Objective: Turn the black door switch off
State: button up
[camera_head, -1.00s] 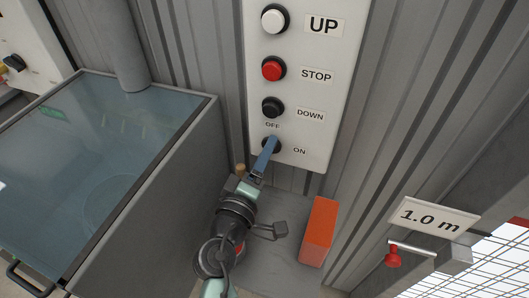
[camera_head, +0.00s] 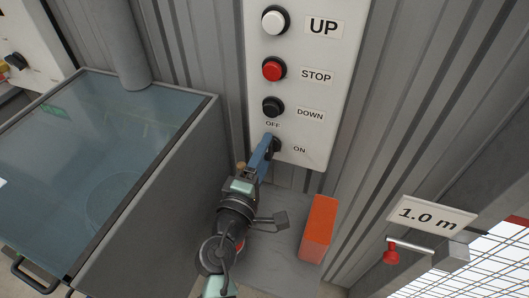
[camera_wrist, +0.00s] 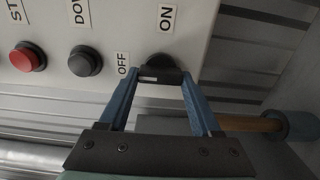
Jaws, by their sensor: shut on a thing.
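The black door switch (camera_head: 276,146) is a round knob low on the white control panel, between the OFF label (camera_head: 272,124) and the ON label (camera_head: 299,149). In the wrist view the switch (camera_wrist: 160,62) has a black bar handle with a small white mark at its left end, the side towards the OFF label (camera_wrist: 122,63). The ON label (camera_wrist: 166,18) is above it there. My gripper (camera_head: 267,141) has blue fingers, shut on the switch's handle, one finger at each end of the bar. In the head view the fingers hide part of the knob.
Above the switch are the black DOWN button (camera_head: 273,107), red STOP button (camera_head: 274,70) and white UP button (camera_head: 275,20). A glass-topped grey cabinet (camera_head: 165,170) stands left. An orange block (camera_head: 318,229) is right of my arm. A 1.0 m sign (camera_head: 432,215) is further right.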

jog(key=o, duration=1.4)
jog(key=shift+s, duration=0.1)
jog(key=b+v, duration=0.2)
jog(key=v, duration=1)
jog(key=shift+s+a+b, duration=0.15)
jog(key=shift+s+b, duration=0.2)
jog(key=shift+b, duration=0.05)
